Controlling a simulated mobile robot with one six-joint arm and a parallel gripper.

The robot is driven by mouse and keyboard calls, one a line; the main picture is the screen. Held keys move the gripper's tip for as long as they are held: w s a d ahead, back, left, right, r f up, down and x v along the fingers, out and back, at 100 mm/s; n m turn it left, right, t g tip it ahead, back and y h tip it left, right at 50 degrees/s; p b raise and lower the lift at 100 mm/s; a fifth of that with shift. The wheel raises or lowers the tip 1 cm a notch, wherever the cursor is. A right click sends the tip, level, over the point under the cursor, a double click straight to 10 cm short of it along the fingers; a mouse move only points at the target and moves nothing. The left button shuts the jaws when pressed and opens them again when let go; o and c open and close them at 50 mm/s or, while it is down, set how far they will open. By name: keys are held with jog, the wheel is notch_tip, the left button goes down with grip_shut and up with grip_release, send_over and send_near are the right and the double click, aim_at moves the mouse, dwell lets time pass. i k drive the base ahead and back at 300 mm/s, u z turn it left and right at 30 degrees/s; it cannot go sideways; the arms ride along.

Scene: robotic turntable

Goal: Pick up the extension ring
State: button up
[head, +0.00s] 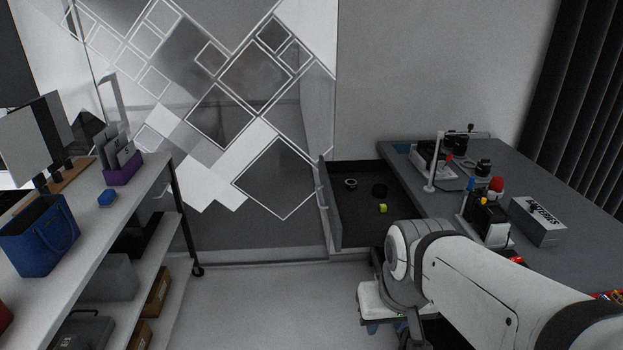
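A small ring (351,184), grey-white with a dark centre, lies in the open dark drawer (336,232) left of the desk. It looks like the extension ring, though it is small in the picture. My white arm reaches in from the lower right and bends down in front of the drawer. My gripper (412,338) is only partly seen at the bottom edge, below the wrist, nearer to me than the drawer and apart from the ring. Its fingers are not clear, so I cannot tell whether it is open or shut.
A black round object (380,190) and a yellow-green cube (383,208) also lie in the drawer. The grey desk (575,205) holds instruments and a batteries box (538,221). A shelf unit (117,228) stands left. The floor (262,305) between is clear.

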aim_at(349, 184)
jog(key=i, duration=1)
